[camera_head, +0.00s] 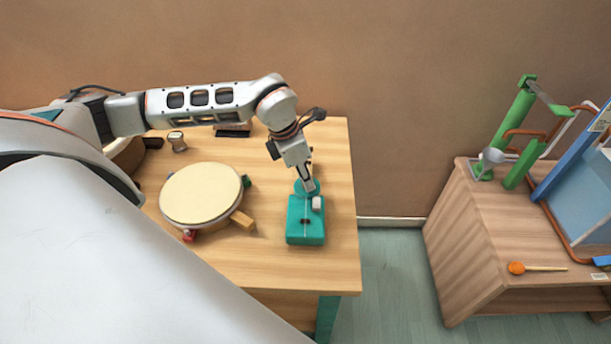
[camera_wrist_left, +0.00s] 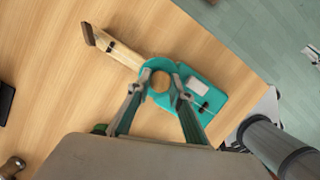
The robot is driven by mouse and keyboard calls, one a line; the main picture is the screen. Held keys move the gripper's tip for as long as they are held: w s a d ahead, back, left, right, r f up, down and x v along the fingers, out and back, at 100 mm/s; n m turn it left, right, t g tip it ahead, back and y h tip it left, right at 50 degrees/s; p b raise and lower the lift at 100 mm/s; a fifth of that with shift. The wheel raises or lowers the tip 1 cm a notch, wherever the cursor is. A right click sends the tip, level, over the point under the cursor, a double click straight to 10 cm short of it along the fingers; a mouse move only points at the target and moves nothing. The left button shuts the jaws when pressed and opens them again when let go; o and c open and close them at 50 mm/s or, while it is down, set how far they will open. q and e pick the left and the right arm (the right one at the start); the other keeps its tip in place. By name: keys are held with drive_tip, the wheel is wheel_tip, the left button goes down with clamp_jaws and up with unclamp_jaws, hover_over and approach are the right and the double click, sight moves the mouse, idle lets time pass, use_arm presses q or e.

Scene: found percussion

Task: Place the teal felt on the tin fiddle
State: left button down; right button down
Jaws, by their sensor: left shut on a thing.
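The tin fiddle (camera_head: 306,232) is a teal box with a white block, a dark slot and strings, lying on the wooden table. In the left wrist view its teal body (camera_wrist_left: 214,105) lies right of centre and its wooden neck (camera_wrist_left: 115,52) runs to the upper left. The teal felt (camera_wrist_left: 158,66) is a ring with wood colour showing through its hole. My left gripper (camera_wrist_left: 164,86) is shut on the ring, which appears over the join of neck and body. Whether the ring touches the fiddle is unclear. In the head view my left gripper (camera_head: 309,186) partly hides it.
A round drum (camera_head: 201,193) with a cream skin and a wooden block stands left of the fiddle. A small metal-topped piece (camera_head: 177,141) and a dark block (camera_head: 233,130) lie behind. A second table (camera_head: 470,230) at right bears green tubes and an orange-headed mallet (camera_head: 516,268).

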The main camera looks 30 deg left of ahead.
sight(295, 189)
use_arm(q)
drive_tip(key=shift+f, duration=0.2)
drive_tip(key=c, duration=1.8)
unclamp_jaws()
drive_tip(key=shift+r, duration=0.1)
drive_tip(key=v, duration=1.3)
drive_tip(key=shift+d+p, duration=0.1)
drive_tip(key=shift+p, duration=0.25)
